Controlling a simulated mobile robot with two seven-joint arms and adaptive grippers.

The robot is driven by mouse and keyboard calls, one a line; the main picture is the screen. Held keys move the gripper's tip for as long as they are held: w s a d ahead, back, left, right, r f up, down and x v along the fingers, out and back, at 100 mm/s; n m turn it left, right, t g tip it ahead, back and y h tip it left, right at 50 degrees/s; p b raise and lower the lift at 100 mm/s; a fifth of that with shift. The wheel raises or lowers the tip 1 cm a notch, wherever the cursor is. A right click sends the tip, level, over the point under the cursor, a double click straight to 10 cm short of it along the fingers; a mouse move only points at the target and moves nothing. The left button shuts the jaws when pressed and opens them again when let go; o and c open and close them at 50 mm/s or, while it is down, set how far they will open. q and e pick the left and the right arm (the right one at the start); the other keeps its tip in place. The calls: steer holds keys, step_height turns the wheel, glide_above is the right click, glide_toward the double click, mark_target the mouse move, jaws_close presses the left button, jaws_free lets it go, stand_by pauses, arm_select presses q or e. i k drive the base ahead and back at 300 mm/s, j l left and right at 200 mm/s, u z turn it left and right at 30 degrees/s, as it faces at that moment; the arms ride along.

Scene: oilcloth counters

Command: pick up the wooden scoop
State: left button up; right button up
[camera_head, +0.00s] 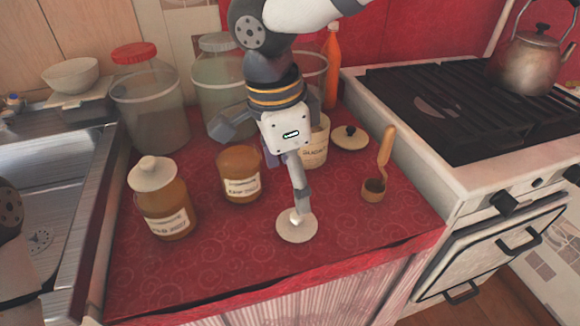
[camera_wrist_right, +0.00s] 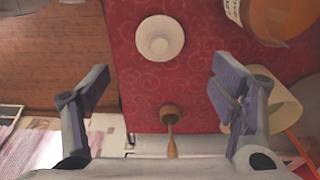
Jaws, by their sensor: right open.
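The wooden scoop (camera_head: 383,165) stands on the red oilcloth at the right side of the counter, its handle up and its small round cup (camera_head: 374,189) down. In the right wrist view the scoop (camera_wrist_right: 170,125) shows low in the middle, between the fingers and beyond them, touching neither. My right gripper (camera_head: 259,168) is open and empty above the counter, to the left of the scoop; its spread fingers also show in the wrist view (camera_wrist_right: 161,83). My left gripper is out of view.
A white knobbed lid (camera_head: 296,229) lies at the counter's front. A sugar canister (camera_head: 316,150), an amber jar (camera_head: 239,174) and a lidded jar (camera_head: 164,205) stand near my right gripper. A black-knobbed lid (camera_head: 349,138) lies behind the scoop. The stove (camera_head: 450,185) borders the right.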

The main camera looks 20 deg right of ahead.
mark_target(373, 190)
steer(key=k, duration=1)
